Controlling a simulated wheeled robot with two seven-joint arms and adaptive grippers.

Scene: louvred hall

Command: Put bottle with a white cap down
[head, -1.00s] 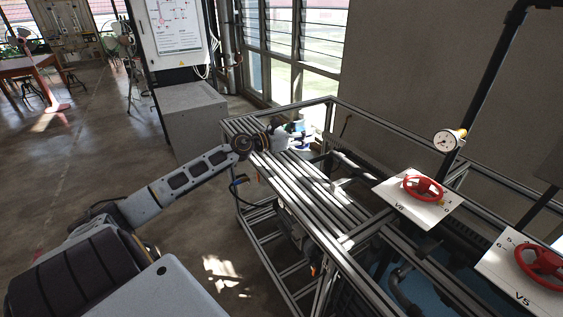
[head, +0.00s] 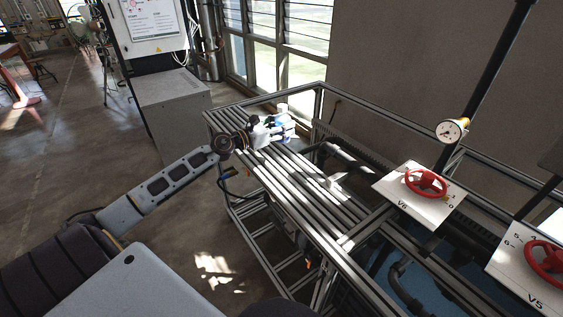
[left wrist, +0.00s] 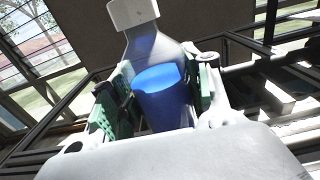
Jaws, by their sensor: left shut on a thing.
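The bottle with a white cap (left wrist: 150,45) is clear with a blue lower part, and its cap points up in the left wrist view. My left gripper (left wrist: 160,95) is shut on it, with green finger pads on both sides of its body. In the head view the left gripper (head: 278,130) holds the bottle (head: 283,110) over the far end of the slatted metal table (head: 300,175). I cannot tell whether the bottle's base touches the slats. My right gripper is not in view.
Panels with red valve wheels (head: 426,181) and a pressure gauge (head: 452,130) stand further right. The near slats are clear. A grey cabinet (head: 172,105) stands behind left.

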